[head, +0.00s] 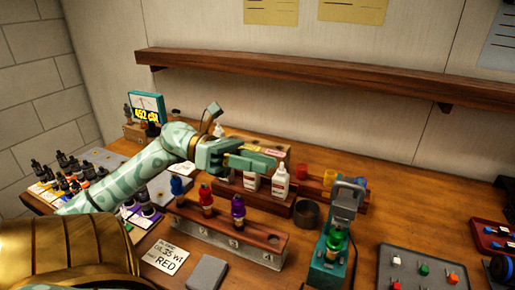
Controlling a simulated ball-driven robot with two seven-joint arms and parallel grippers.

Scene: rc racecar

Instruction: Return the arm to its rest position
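My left arm reaches in from the left over the bench. Its green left gripper (272,159) hangs above the bench toward the back. Its two fingers point right and look slightly apart, with nothing seen between them. White bottles (280,181) stand just below and behind the fingers, and the gripper partly hides one of them. I cannot tell whether the gripper touches them. My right gripper is not in view.
A rack (226,238) with blue, red and purple bottles stands in front of the arm. A teal device (328,262) holds a green bottle. A grey tray (420,270) lies at right. Small dark bottles crowd the left. A wooden shelf (320,76) crosses the wall above.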

